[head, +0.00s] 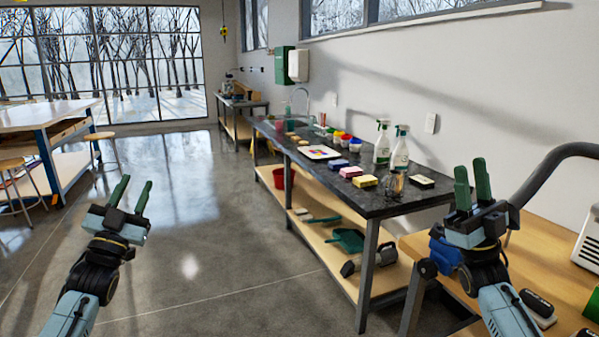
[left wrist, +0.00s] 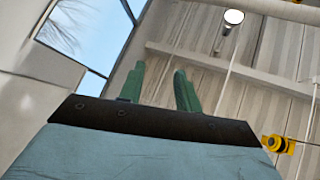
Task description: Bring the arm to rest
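My left gripper (head: 131,190) is raised in the air over the floor at the left of the head view, its green fingers pointing up and apart with nothing between them. In the left wrist view the same gripper (left wrist: 158,88) shows a clear gap between its fingers, against the ceiling and a window. My right gripper (head: 472,182) is raised at the right of the head view, in front of the dark counter's near end. Its two green fingers stand upright with a narrow gap and nothing seen between them.
A dark counter (head: 400,206) holds spray bottles (head: 400,150), sponges (head: 364,181) and several small pots. A wooden table (head: 560,262) lies close at the right, beside my right arm. A white-topped workbench (head: 40,115) with stools stands at the left. The middle floor (head: 200,240) is open.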

